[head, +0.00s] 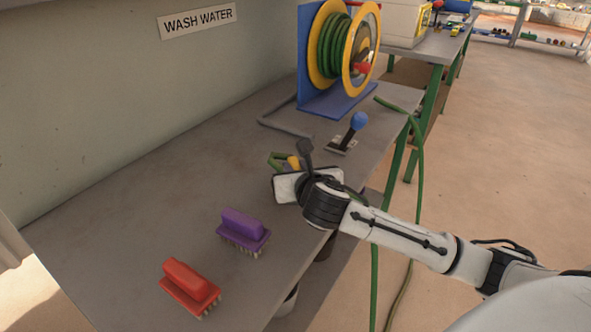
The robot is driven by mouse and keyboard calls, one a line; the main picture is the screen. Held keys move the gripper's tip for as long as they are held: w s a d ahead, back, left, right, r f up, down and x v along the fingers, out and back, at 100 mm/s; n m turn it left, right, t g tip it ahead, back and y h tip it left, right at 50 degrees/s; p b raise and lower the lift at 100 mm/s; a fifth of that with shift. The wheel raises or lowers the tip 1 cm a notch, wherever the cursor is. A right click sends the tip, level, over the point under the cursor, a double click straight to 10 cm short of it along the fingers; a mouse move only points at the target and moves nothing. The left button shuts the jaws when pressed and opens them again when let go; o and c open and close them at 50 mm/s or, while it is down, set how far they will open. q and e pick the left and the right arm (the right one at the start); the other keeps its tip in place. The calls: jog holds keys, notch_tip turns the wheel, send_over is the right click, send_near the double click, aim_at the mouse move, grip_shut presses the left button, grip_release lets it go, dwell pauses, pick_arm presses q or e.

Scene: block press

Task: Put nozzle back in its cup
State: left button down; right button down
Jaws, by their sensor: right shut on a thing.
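The nozzle (293,162), with yellow and green parts, shows just beyond my right gripper (287,170) above the middle of the table. The gripper is shut on it. My gripper's pale body hides part of the nozzle and both fingertips. I cannot make out the nozzle's cup for sure; a dark round holder (325,246) and a pale round container (288,301) show partly below the table's front edge, and the arm and tabletop hide much of them. My left gripper is not in view.
A purple brush (243,226) and a red brush (188,283) lie at the near left of the grey table (130,205). A blue-knobbed lever (357,122) and a hose reel (345,48) stand farther back. A green hose (419,165) hangs past the front edge.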

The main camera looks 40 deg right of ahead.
jog(key=c, duration=1.6)
grip_release()
jog(key=shift+o, duration=0.2)
jog(key=shift+r, duration=0.15)
jog(key=p+v, duration=0.1)
jog(key=v, duration=1.1)
jog(key=shift+p, duration=0.3)
